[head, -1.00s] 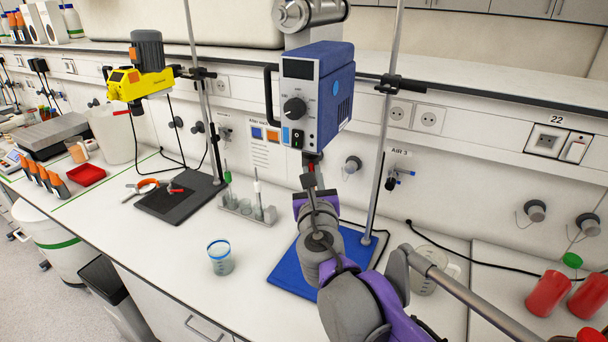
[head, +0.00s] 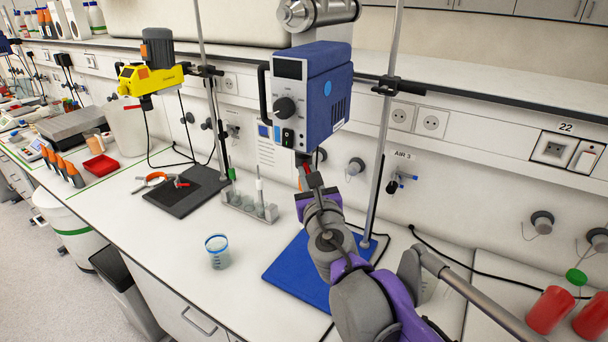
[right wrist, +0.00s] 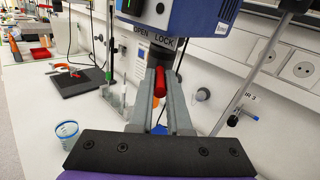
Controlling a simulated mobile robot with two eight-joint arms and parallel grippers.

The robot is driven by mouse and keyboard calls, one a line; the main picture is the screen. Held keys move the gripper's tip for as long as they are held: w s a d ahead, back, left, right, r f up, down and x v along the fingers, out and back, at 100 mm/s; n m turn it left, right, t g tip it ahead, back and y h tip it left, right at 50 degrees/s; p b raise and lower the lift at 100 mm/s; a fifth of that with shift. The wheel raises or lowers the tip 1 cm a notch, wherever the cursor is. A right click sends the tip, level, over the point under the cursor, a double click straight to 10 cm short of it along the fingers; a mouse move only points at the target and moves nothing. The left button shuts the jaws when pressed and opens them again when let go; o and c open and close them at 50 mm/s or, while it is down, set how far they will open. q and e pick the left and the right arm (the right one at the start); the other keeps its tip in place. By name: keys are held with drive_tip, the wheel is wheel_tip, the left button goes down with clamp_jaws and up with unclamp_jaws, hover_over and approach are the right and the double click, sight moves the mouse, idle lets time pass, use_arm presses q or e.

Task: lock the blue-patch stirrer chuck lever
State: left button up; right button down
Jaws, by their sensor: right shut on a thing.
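The blue stirrer (head: 312,98) with a round light-blue patch on its side hangs on a stand above the blue base plate (head: 300,272). My right gripper (head: 305,172) is just under the stirrer's chuck area. In the right wrist view its fingers (right wrist: 160,82) are shut on the red chuck lever (right wrist: 160,84), below the stirrer housing (right wrist: 190,14) with its OPEN and LOCK labels. My left gripper is not in view.
A yellow stirrer (head: 150,78) stands at the left over a black plate (head: 186,192) with orange-handled tools. A vial rack (head: 248,207) and a blue-rimmed beaker (head: 217,252) are on the bench. The stand rod (head: 388,130) is close right.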

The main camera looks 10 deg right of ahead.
idle(0.3)
drive_tip(key=c, duration=0.9)
unclamp_jaws()
drive_tip(key=shift+o, duration=0.2)
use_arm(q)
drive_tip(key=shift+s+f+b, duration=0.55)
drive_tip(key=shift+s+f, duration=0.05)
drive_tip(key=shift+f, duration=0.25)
use_arm(e)
drive_tip(key=s, duration=1.1)
drive_tip(key=shift+a, duration=0.2)
drive_tip(key=shift+w, duration=0.1)
